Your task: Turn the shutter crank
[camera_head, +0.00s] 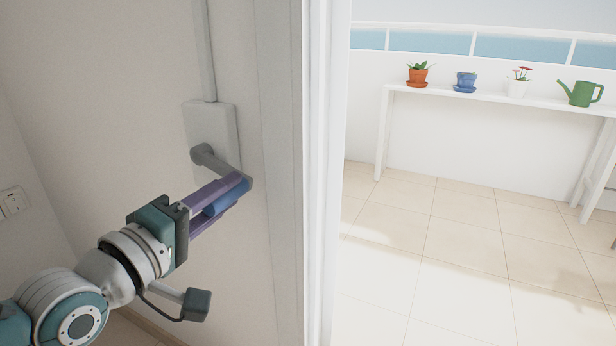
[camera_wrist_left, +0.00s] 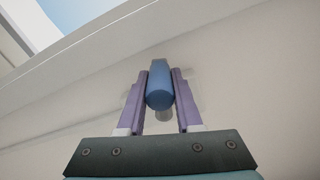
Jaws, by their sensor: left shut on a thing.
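The shutter crank (camera_head: 216,162) is a grey arm on a white wall box (camera_head: 212,125), with a blue handle (camera_head: 222,200) at its outer end. The crank arm runs down to the right from the box in the head view. My left gripper (camera_head: 218,198) has its purple fingers around the blue handle. In the left wrist view the handle (camera_wrist_left: 160,88) sits between the two fingers of my left gripper (camera_wrist_left: 160,92); the box behind it is mostly hidden. My right gripper is in neither view.
A white door frame (camera_head: 325,180) stands just right of the crank. Beyond it, a white table (camera_head: 490,98) holds several pots and a green watering can (camera_head: 581,93). The tiled floor before it is clear. A wall socket (camera_head: 13,202) is at far left.

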